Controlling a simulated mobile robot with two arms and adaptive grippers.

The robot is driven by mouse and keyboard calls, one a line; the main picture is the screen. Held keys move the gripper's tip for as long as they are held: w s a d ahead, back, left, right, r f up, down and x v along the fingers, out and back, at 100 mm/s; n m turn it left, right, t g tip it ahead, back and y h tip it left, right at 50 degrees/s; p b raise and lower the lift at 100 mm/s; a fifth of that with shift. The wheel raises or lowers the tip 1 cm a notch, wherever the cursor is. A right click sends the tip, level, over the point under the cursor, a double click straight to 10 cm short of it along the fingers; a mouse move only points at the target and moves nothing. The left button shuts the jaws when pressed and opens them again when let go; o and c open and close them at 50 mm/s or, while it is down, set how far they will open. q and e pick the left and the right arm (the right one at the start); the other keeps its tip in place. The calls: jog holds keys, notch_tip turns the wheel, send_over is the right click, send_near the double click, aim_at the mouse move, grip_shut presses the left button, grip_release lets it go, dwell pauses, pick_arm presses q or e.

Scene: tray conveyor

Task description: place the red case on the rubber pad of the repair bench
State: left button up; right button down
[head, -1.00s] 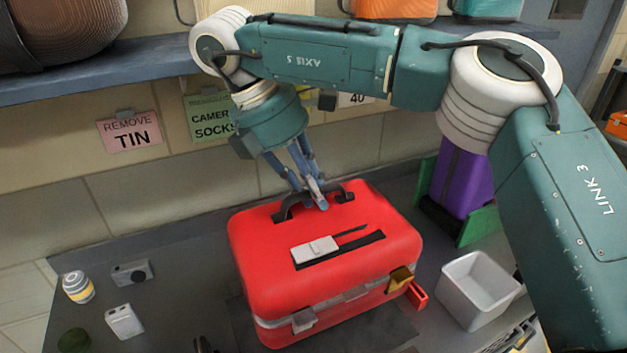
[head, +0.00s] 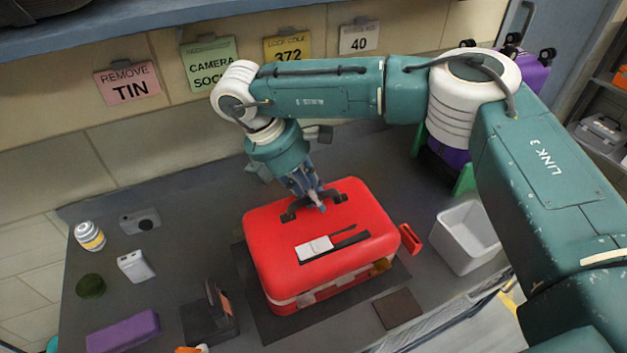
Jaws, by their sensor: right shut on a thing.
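The red case (head: 285,228) lies flat with its black handle (head: 300,213) on top, over the dark rubber pad (head: 252,300) of the repair bench (head: 190,215). Pad margins show to its left, front and right. I cannot tell whether its underside touches the pad. My right gripper (head: 318,200) reaches down from behind and is shut on the case's handle. My left gripper is not in view.
A white bin (head: 466,238) and a small red item (head: 411,239) are to the right. A shelf (head: 150,18) runs above.

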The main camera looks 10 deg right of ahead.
jog(key=shift+f, duration=0.5)
jog(key=c, duration=1.6)
grip_release()
jog(key=shift+s+f, duration=0.1)
jog(key=shift+f, duration=0.15)
jog(key=shift+c, duration=0.2)
jog(key=shift+r, duration=0.1)
jog(key=b+v, duration=0.3)
jog(key=v, duration=0.9)
jog(key=shift+r+b, duration=0.2)
jog(key=shift+b, duration=0.1)
